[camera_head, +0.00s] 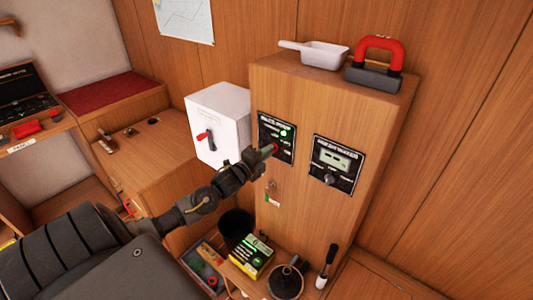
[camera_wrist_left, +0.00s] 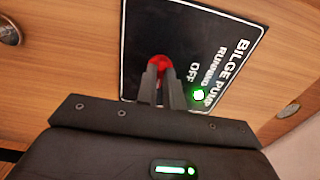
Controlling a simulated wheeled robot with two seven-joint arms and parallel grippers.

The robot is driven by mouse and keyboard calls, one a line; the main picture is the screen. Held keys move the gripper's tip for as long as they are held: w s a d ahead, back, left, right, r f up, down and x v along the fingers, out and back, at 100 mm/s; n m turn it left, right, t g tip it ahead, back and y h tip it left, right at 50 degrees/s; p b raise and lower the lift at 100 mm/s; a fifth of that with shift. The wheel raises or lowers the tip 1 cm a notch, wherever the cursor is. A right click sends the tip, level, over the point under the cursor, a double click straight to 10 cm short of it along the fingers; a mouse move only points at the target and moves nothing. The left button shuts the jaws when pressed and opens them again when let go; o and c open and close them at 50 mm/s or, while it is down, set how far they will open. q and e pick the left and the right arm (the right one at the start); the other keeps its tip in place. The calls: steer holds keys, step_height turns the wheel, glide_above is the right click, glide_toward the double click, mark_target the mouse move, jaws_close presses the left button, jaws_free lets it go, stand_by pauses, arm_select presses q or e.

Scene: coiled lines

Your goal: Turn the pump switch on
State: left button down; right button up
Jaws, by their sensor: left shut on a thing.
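The black bilge pump panel (camera_head: 266,124) is on the left of the wooden cabinet's front. It also fills the upper middle of the left wrist view (camera_wrist_left: 190,30), with the words BILGE PUMP, RUNNING and OFF. A green lamp (camera_wrist_left: 199,95) glows beside RUNNING; it also shows lit in the head view (camera_head: 283,133). The red pump switch (camera_wrist_left: 160,61) is between the fingertips of my left gripper (camera_wrist_left: 163,72), which is shut on it. In the head view this gripper (camera_head: 266,154) reaches the panel from the left and partly hides the switch (camera_head: 275,147). My right gripper is out of view.
A white box with a red-handled switch (camera_head: 218,122) stands left of the cabinet (camera_head: 300,207). A second panel with a display and knob (camera_head: 337,163) is to the right. A white scoop (camera_head: 318,54) and a red-handled weight (camera_head: 377,65) sit on top. Several items crowd below.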

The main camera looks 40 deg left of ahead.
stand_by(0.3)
arm_select(q)
steer(key=c, duration=1.5)
jaws_free()
steer(key=s+b, duration=0.3)
steer(key=s, duration=0.8)
steer(key=shift+d, duration=0.1)
steer(key=shift+w, duration=0.1)
